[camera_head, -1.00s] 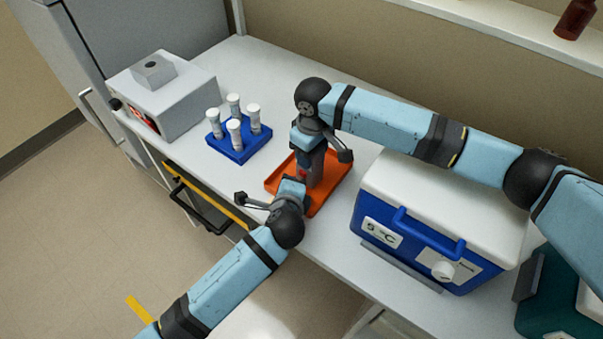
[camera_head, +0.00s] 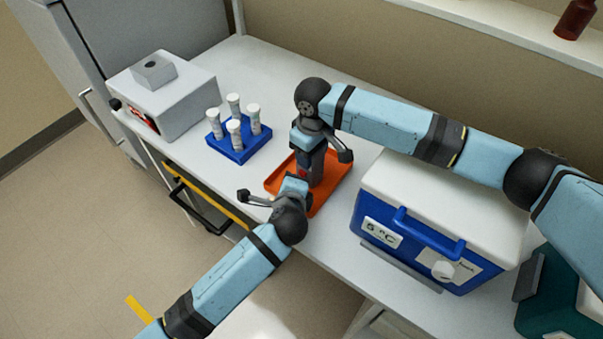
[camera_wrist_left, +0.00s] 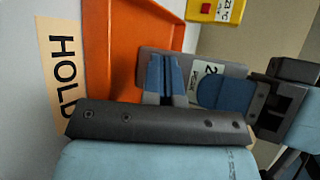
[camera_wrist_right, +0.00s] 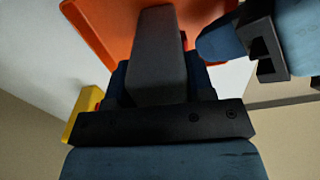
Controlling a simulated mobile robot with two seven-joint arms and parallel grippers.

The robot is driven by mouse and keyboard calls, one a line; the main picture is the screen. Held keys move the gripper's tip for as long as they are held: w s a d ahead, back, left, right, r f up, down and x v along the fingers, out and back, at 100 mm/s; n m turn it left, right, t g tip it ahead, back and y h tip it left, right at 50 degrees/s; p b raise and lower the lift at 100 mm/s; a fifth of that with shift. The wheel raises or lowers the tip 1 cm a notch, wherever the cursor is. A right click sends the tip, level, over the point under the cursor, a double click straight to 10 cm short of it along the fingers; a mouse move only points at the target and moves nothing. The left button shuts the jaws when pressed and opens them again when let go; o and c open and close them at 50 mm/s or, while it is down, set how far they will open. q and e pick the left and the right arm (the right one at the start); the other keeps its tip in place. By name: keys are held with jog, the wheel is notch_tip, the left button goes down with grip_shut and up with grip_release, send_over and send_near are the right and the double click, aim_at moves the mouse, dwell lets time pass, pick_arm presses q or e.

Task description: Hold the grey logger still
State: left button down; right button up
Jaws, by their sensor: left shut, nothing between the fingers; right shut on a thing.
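The grey logger (camera_head: 318,166) stands over an orange tray (camera_head: 334,197) on the bench. My right gripper (camera_head: 310,150) is shut on it from above; its grey body (camera_wrist_right: 156,60) shows between the fingers in the right wrist view. My left gripper (camera_head: 298,186) is shut and empty, close to the logger's front side. In the left wrist view its closed blue fingertips (camera_wrist_left: 166,75) lie in front of the grey logger (camera_wrist_left: 210,70), which carries a white label. I cannot tell whether they touch it. The logger is partly hidden by both grippers.
A blue rack (camera_head: 238,150) with white-capped tubes and a grey box instrument (camera_head: 165,95) stand left. A blue cooler (camera_head: 440,215) with a white lid stands right, under my right arm. A HOLD label (camera_wrist_left: 62,75) and a yellow device (camera_wrist_left: 215,10) show in the left wrist view.

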pick_arm(q)
jog(key=shift+w+d, duration=0.3)
jog(key=shift+w, duration=0.1)
dwell(0.6)
jog(key=shift+s, duration=0.1)
dwell(0.3)
jog(key=shift+s+a, duration=0.55)
jog(key=shift+s, duration=0.05)
jog(key=shift+s+a, duration=0.8)
jog(key=shift+s, duration=0.2)
jog(key=shift+s+a, duration=0.8)
jog(key=shift+s, duration=0.2)
pick_arm(e)
jog(key=o, duration=1)
jog(key=shift+o, duration=0.2)
